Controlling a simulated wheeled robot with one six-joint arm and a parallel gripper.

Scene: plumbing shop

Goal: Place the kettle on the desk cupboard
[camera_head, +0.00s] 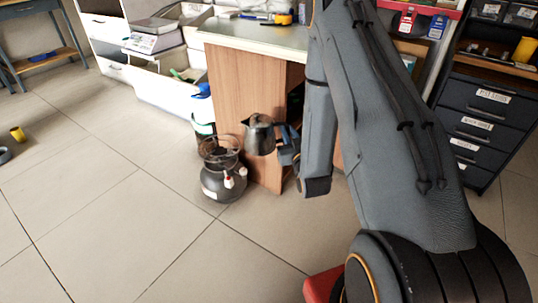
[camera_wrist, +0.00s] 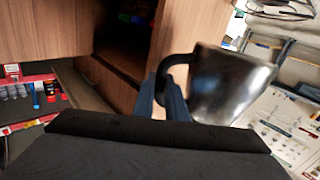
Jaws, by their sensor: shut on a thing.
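The kettle (camera_head: 259,137) is a dark metal pot with a spout to the left, held in the air in front of the wooden side of the desk cupboard (camera_head: 239,98). My gripper (camera_head: 287,146) is at its right side, shut on its handle. In the wrist view the shiny kettle (camera_wrist: 228,84) hangs right of centre, with my gripper (camera_wrist: 170,92) at its black handle. The kettle is below the level of the pale cupboard top (camera_head: 262,38). The wooden cupboard side (camera_wrist: 45,28) and a dark opening also show in the wrist view.
A black gas bottle (camera_head: 222,180) with a ring burner stands on the floor just left of the kettle. A yellow-black tool (camera_head: 277,18) lies at the back of the cupboard top. Dark drawers (camera_head: 490,119) stand at the right. The tiled floor at left is mostly clear.

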